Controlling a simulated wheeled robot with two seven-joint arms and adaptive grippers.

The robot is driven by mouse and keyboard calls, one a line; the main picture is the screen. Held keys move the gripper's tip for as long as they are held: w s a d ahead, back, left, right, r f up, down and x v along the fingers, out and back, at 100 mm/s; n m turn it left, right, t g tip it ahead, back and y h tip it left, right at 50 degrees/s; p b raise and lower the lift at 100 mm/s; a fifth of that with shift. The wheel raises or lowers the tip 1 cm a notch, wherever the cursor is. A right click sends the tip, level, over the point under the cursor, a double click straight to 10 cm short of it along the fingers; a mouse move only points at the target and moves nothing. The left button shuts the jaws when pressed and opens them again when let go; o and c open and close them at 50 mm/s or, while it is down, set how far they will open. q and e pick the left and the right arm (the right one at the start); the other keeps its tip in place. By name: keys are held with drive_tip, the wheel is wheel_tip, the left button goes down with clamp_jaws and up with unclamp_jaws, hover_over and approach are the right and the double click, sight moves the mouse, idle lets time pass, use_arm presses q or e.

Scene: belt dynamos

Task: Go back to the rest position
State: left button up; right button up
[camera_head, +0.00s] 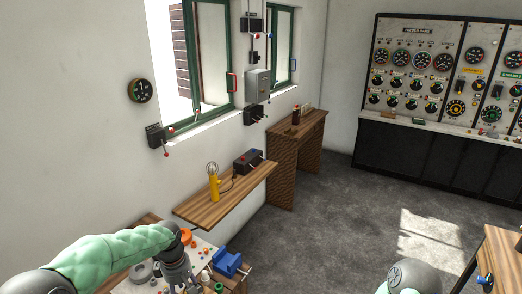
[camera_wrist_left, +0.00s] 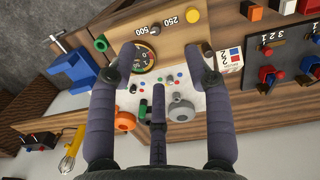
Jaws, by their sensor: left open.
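My left arm comes in from the lower left in the camera_head view. Its gripper (camera_head: 182,280) points down over the cluttered workbench at the bottom. In the left wrist view my left gripper (camera_wrist_left: 165,65) has its fingers spread wide, with nothing between them. Below the fingers lie a white sheet (camera_wrist_left: 190,98), a round dial (camera_wrist_left: 143,60), an orange ring (camera_wrist_left: 125,121) and a grey round part (camera_wrist_left: 181,110). I cannot tell how far the fingertips are above them. A rounded part of my right arm shows at the lower right; my right gripper is out of view.
A blue vise (camera_head: 227,262) stands beside the left gripper. A wall shelf (camera_head: 222,192) with a yellow lamp (camera_head: 214,185) juts out just behind. A wooden desk (camera_head: 300,142) and a meter bank (camera_head: 440,80) stand farther back. The floor (camera_head: 340,220) between is clear.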

use_arm(q)
drive_tip(key=s+d+f+m+h+b, duration=0.1)
drive_tip(key=s+d+f+m+b, duration=0.3)
drive_tip(key=f, duration=0.7)
drive_tip(key=s+d+f+m+h+b, duration=0.15)
drive_tip(key=s+d+f, duration=0.3)
drive_tip(key=f, duration=0.55)
drive_tip(key=s+d+f+m+h+b, duration=0.1)
drive_tip(key=s+d+f+m+b, duration=0.3)
drive_tip(key=f, duration=0.7)
drive_tip(key=s+d+f+m+b, duration=0.1)
drive_tip(key=s+f+b, duration=0.2)
drive_tip(key=s+f, duration=0.4)
drive_tip(key=s, duration=0.4)
drive_tip(key=shift+d+f+m, duration=0.15)
drive_tip(key=shift+f+m, duration=0.1)
drive_tip(key=shift+m, duration=0.1)
